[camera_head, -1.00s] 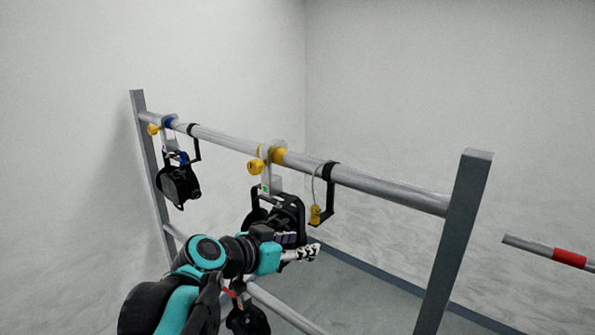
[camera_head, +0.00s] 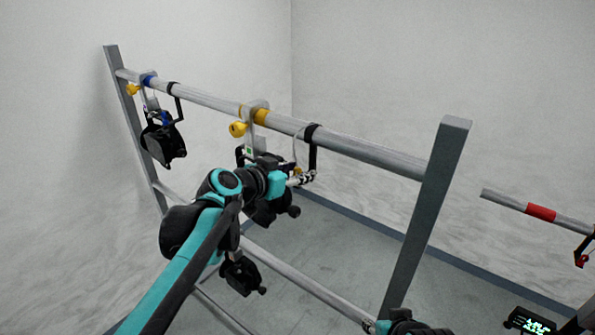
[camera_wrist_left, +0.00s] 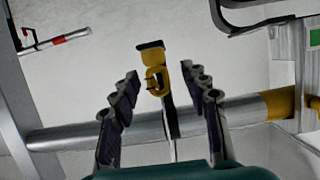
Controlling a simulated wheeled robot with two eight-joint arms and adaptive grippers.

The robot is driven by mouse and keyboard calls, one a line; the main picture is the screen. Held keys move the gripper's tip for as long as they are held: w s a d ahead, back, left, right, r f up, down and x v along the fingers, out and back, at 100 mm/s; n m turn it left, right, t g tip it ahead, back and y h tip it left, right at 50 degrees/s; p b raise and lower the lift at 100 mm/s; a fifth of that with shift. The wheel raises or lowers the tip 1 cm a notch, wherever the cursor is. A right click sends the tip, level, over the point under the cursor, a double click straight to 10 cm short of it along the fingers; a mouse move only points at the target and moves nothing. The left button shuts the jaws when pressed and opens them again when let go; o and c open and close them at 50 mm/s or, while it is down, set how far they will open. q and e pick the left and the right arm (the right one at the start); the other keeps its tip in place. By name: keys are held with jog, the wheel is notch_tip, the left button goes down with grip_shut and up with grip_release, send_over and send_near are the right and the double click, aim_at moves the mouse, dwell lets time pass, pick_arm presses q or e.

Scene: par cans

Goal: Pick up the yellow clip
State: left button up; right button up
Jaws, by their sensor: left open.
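The yellow clip (camera_wrist_left: 153,75) hangs on a thin grey cable from the upper rail. In the left wrist view it sits between the two fingers of my left gripper (camera_wrist_left: 160,82), with a gap on each side. In the head view only a small yellow bit of the clip (camera_head: 297,170) shows above the fingers of my left gripper (camera_head: 308,178), below the black bracket (camera_head: 313,148). My left gripper is open and holds nothing. A dark and teal part of my body shows at the bottom edge; the jaws of my right gripper cannot be made out.
The silver upper rail (camera_head: 370,153) runs between two grey posts. A black par can (camera_head: 162,140) hangs at left, and another with a yellow knob (camera_head: 238,129) hangs partly behind my left arm. A lower rail (camera_head: 300,285) crosses below. A red-banded bar (camera_head: 540,213) is at right.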

aim_at(301, 169)
pick_arm(q)
jog(key=shift+s, duration=0.1)
jog(key=c, duration=0.3)
grip_shut()
jog(key=shift+r, duration=0.45)
jog(key=r, duration=0.1)
jog(key=r+b, duration=0.1)
jog(key=r, duration=0.1)
jog(key=shift+s+d+r, duration=0.2)
jog(key=shift+d+r, duration=0.05)
jog(key=shift+d, duration=0.1)
jog(key=s+d+r, duration=0.2)
jog(key=s+d+r+b, duration=0.1)
jog(key=s+d+r, duration=0.1)
jog(key=s+d, duration=0.1)
jog(key=s+d+r, duration=0.2)
jog(key=shift+s+d+r+b, duration=0.3)
jog(key=shift+s+b, duration=0.05)
jog(key=shift+s, duration=0.05)
